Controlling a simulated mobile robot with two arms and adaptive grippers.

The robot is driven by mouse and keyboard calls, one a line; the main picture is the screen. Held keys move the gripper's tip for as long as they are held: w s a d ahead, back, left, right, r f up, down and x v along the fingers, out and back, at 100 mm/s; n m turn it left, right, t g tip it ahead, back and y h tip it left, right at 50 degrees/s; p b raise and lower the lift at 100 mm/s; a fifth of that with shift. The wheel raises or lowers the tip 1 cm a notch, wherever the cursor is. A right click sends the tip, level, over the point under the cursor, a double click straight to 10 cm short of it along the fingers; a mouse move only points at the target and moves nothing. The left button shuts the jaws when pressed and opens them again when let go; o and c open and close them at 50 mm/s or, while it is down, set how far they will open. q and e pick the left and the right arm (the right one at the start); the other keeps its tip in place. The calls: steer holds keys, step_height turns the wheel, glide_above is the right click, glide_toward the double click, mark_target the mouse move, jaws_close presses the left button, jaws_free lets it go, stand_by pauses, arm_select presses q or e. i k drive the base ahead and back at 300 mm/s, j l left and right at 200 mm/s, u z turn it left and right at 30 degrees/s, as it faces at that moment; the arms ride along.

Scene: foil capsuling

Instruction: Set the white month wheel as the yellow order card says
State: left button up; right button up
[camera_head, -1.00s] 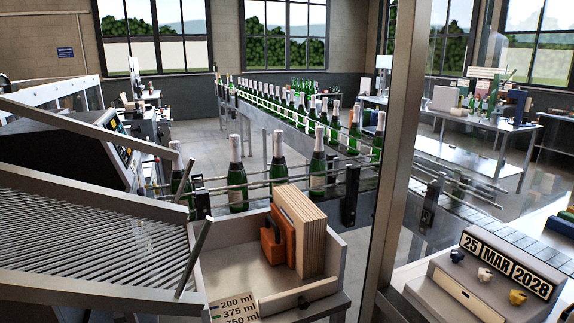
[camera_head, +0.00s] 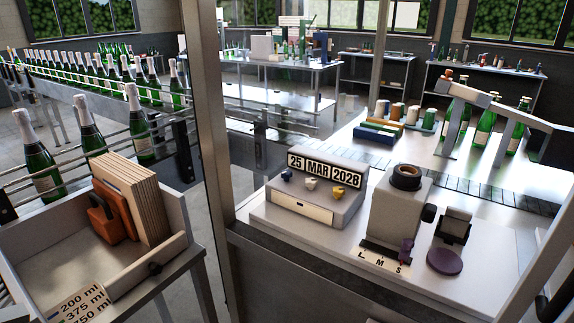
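The date stamp box (camera_head: 318,200) stands on a pale bench in the middle of the picture. Its display (camera_head: 324,170) reads 25 MAR 2028. Below it sit three small wheels: a blue one (camera_head: 286,175), the white month wheel (camera_head: 311,184) in the middle under MAR, and a yellow one (camera_head: 339,192). A pale plate is on the front of the box. I cannot make out a yellow order card. Neither of my grippers is in view.
A grey device with a dark round top (camera_head: 400,205) and an L M S strip stands right of the box. A purple disc (camera_head: 444,261) is beside it. A metal post (camera_head: 213,130) rises left of the bench.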

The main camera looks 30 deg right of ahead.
mark_target(311, 182)
steer(key=z, duration=1.15)
